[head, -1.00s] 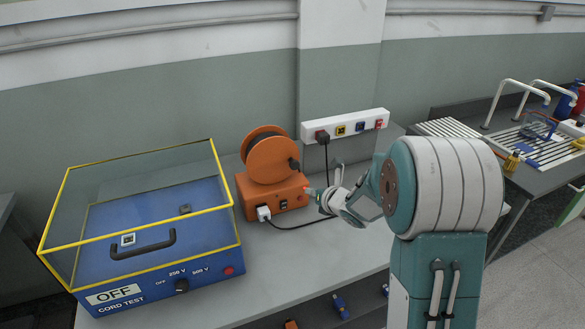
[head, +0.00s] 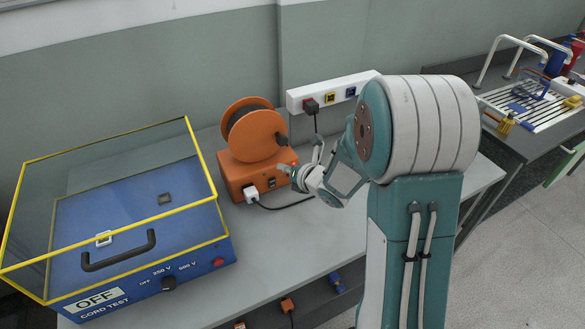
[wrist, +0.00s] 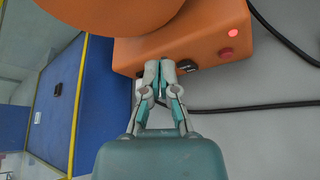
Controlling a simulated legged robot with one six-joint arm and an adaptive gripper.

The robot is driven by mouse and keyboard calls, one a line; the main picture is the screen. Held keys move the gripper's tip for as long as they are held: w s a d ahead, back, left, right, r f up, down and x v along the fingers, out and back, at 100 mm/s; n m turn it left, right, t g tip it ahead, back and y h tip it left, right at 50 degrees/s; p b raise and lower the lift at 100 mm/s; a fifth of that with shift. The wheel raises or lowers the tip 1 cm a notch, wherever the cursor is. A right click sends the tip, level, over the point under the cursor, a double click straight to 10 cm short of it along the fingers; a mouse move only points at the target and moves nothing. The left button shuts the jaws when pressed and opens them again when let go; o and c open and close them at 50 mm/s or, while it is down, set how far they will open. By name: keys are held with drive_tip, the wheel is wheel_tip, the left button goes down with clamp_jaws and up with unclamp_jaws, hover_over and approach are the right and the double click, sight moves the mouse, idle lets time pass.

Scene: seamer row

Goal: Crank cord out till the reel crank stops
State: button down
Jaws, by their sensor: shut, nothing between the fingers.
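The orange cord reel (head: 252,135) stands on its orange base (head: 236,178) at the back of the bench. A dark crank knob (head: 282,140) sticks out from the right side of the reel. A white plug (head: 251,194) sits in the base's front, with a black cord (head: 285,206) running right. My gripper (head: 286,171) is at the base's right front, below the crank knob. In the wrist view my gripper (wrist: 160,72) is shut and empty, its tips close to the base's front edge (wrist: 145,55). Whether they touch it I cannot tell. The crank is not clear there.
A blue cord tester (head: 140,235) with a yellow-edged clear cover stands left of the reel. A white socket strip (head: 330,92) with a plug is on the wall behind. The base has a red button (wrist: 225,54) and lamp.

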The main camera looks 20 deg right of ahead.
sight(273, 144)
drive_tip(key=w, duration=0.2)
drive_tip(key=w+r, duration=0.1)
drive_tip(key=w, duration=0.1)
drive_tip(key=shift+w+r, duration=0.1)
drive_tip(key=shift+w, duration=0.05)
drive_tip(key=shift+w+d+r, duration=0.1)
drive_tip(key=shift+d+r, duration=0.05)
drive_tip(key=shift+r, duration=0.15)
drive_tip(key=shift+w+d+r+n+h, duration=0.1)
drive_tip(key=shift+d+r+n+h, duration=0.25)
drive_tip(key=shift+r, duration=0.35)
